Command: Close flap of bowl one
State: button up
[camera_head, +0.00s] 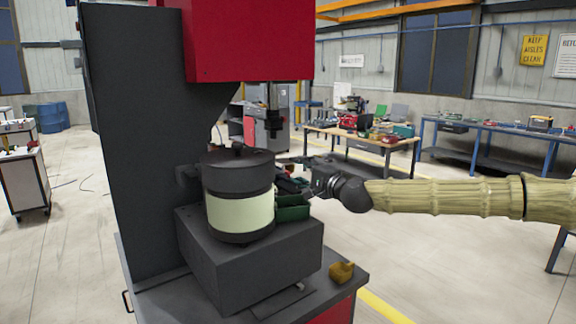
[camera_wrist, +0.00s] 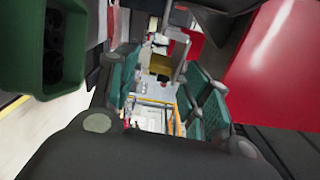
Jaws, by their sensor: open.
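The bowl feeder (camera_head: 240,212) is a dark round drum with a pale green band and a dark top, standing on a dark block. I cannot make out a separate flap or its position in either view. My gripper (camera_head: 298,172) is just right of the drum's upper part, reaching in from the right. In the wrist view my gripper (camera_wrist: 165,75) is open, with teal pads apart and nothing between them. A green bin (camera_head: 292,213) sits right of the drum, below my gripper; a green container (camera_wrist: 62,60) shows at the upper left of the wrist view.
A dark machine column (camera_head: 150,130) with a red head (camera_head: 250,40) rises behind and above the drum. A yellow-brown object (camera_head: 342,271) lies on the machine's front right ledge. Workbenches (camera_head: 360,139) stand behind.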

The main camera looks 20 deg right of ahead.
aim_at(293, 169)
jog(key=shift+p+x, duration=0.65)
jog(key=shift+x, duration=2)
jog(key=shift+s+a, duration=0.1)
jog(key=shift+s, duration=0.05)
jog(key=c, duration=0.9)
